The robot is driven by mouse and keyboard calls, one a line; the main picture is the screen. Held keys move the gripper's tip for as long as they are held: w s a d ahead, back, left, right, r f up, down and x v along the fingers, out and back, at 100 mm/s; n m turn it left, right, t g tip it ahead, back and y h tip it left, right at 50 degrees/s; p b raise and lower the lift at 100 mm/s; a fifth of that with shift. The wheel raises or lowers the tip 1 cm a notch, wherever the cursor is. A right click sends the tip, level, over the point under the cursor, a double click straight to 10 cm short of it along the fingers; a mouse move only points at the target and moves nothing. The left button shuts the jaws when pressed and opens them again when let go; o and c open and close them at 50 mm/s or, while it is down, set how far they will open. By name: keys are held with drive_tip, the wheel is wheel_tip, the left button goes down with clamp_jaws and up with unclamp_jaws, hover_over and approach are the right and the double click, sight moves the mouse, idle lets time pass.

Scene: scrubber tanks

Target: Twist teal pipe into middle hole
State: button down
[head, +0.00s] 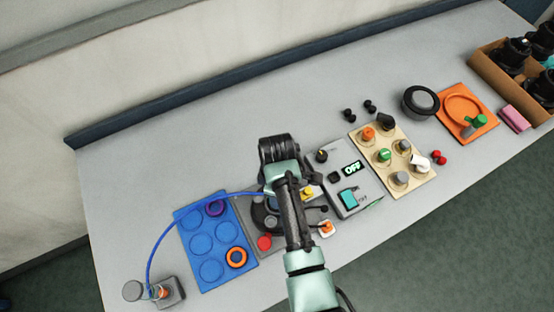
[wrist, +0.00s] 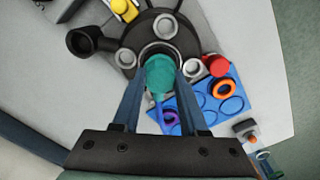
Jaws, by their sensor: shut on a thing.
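My gripper (wrist: 160,78) is shut on the teal pipe (wrist: 160,72), whose rounded teal end shows between the two fingers in the wrist view. The pipe is over the middle hole (wrist: 160,47) of the dark round tank top (wrist: 185,35); a pale ring shows around the pipe's far edge. I cannot tell how deep the pipe sits. In the head view my arm hides the pipe and most of the tank (head: 259,213).
A blue tray (head: 187,213) with purple and orange rings lies left of the tank. A red knob (head: 264,242) and a yellow part (head: 306,191) sit close by. A grey control box (head: 333,162) reading OFF and a tan board (head: 408,187) stand to the right. The back of the table is clear.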

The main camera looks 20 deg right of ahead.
drive_tip(key=shift+m, duration=0.6)
drive_tip(key=shift+m+p, duration=0.45)
drive_tip(key=shift+m, duration=0.15)
drive_tip(key=shift+m+p, duration=0.35)
drive_tip(key=shift+m, duration=0.25)
drive_tip(key=shift+m, duration=0.3)
drive_tip(key=shift+m+p, duration=0.3)
drive_tip(key=shift+m, duration=0.4)
drive_tip(key=shift+m, duration=0.8)
